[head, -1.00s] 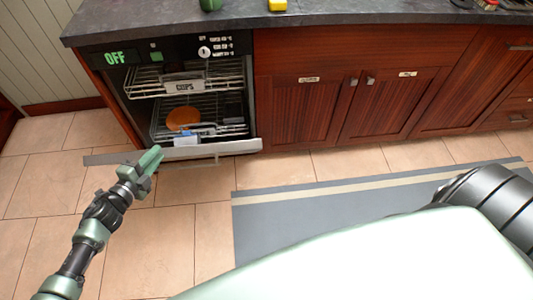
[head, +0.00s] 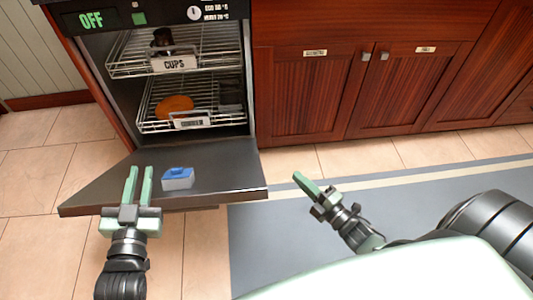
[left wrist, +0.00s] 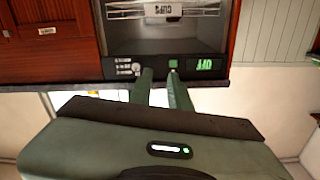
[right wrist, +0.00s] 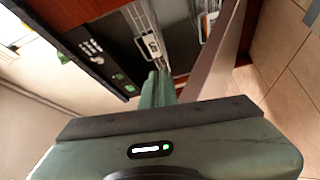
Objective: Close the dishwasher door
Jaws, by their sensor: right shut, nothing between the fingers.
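The dishwasher (head: 85,75) stands at the left in the head view. Its door (head: 220,170) is swung down open, with its dark inner face up. A small blue-topped box (head: 178,179) sits on the door. My left gripper (head: 138,170) is open, with empty fingers over the near left part of the door; contact cannot be told. My right gripper (head: 299,177) is shut and empty, right of the door and apart from it. The left wrist view shows the control panel (left wrist: 190,68). The right wrist view shows the door edge-on (right wrist: 212,62) beside the shut fingers.
An upper rack (head: 120,65) labelled CUPS and a lower rack (head: 145,126) holding an orange round item (head: 175,104) are inside the dishwasher. Red wooden cabinets (head: 310,100) stand to the right. A grey mat (head: 250,250) lies on the tiled floor.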

